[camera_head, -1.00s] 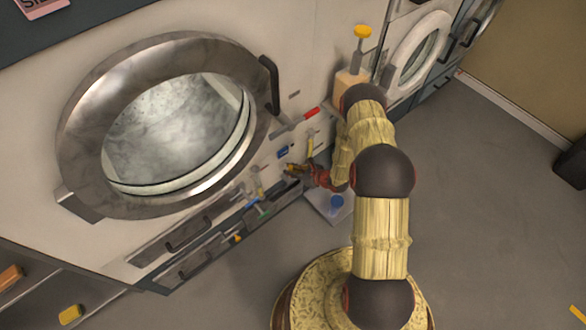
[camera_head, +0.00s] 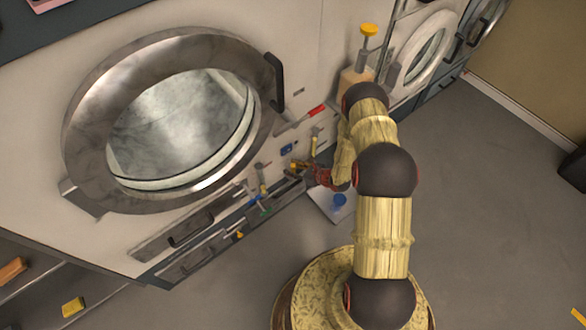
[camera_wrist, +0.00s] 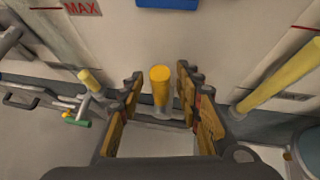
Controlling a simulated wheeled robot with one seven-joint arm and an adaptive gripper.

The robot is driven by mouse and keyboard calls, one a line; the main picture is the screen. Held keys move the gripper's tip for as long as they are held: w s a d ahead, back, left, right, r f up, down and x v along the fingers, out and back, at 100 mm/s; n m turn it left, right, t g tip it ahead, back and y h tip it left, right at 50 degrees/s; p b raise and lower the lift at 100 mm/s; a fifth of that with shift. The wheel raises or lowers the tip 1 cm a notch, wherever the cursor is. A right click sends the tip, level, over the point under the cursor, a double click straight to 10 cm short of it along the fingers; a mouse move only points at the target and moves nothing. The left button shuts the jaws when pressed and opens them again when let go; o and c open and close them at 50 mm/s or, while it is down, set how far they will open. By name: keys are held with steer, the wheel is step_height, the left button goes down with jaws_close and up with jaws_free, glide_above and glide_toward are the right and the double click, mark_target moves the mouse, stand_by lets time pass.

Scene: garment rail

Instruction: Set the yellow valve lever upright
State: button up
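A yellow cylindrical lever end (camera_wrist: 160,80) sticks out toward the camera in the wrist view, on a grey fitting low on the machine front. My gripper (camera_wrist: 160,92) is open, with one finger on each side of this lever and visible gaps between. Another yellow handle (camera_wrist: 284,74) slants to the right of the fingers, and a smaller yellow one (camera_wrist: 90,80) is to the left. In the head view my gripper (camera_head: 298,168) is small beside the machine's lower front. A yellow handle (camera_head: 314,144) stands just above it. Which handle the task means is not certain.
A blue block (camera_wrist: 167,3) and a MAX label (camera_wrist: 84,8) are above the fingers. A green-handled fitting (camera_wrist: 78,122) is at left. The large round door (camera_head: 170,125) is left of my arm. Open floor (camera_head: 480,200) lies right.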

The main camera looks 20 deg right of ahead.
steer(key=v, duration=1.2)
steer(key=shift+f, duration=0.1)
stand_by(0.4)
